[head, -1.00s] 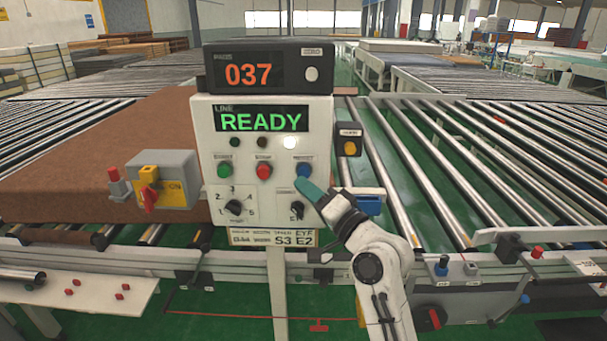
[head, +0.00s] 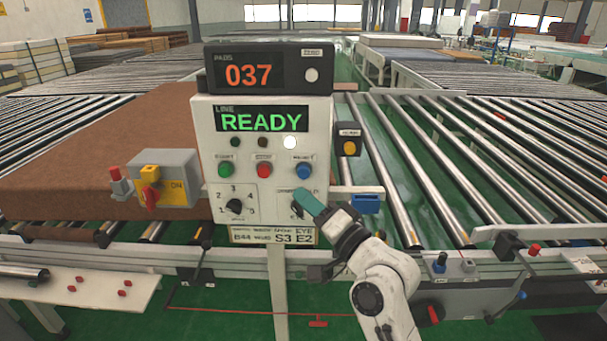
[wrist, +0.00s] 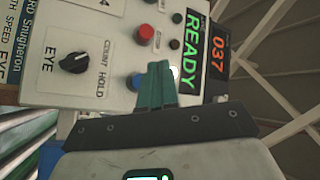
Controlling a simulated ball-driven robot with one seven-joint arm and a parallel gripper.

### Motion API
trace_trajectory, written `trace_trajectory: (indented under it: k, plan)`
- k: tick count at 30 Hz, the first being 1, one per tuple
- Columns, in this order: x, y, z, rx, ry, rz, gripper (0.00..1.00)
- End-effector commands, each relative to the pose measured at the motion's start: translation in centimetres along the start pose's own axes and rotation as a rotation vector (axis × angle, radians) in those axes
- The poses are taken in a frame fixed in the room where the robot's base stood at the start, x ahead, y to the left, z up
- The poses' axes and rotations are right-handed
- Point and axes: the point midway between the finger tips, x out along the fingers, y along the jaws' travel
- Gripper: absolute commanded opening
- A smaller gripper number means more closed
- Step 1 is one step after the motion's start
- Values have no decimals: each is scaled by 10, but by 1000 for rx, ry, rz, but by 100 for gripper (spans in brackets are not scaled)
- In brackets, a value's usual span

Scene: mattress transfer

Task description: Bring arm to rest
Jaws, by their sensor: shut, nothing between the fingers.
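My gripper (head: 308,201) is in front of the lower right of the white control panel (head: 213,140). Its teal fingers are shut and empty; they also show pressed together in the wrist view (wrist: 157,75). In the head view the fingertips overlap the right-hand black selector knob; I cannot tell whether they touch it. The blue button (head: 304,171) is uncovered just above the fingertips. The panel display (head: 262,119) reads READY in green, with a white lamp (head: 290,143) lit below it. The counter box (head: 268,70) on top reads 037.
A brown mattress (head: 90,160) lies on the rollers to the left, behind a grey switch box (head: 165,178). Roller conveyor (head: 450,150) spans the right. A rail with small buttons (head: 455,265) runs below.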

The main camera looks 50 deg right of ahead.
Motion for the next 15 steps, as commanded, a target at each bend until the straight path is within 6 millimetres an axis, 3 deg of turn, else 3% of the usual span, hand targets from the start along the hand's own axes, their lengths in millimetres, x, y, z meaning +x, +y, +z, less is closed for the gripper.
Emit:
trace_trajectory:
  k: [15]
  plan:
    - [-1, 4, 6, -14, -20, 15, 0]
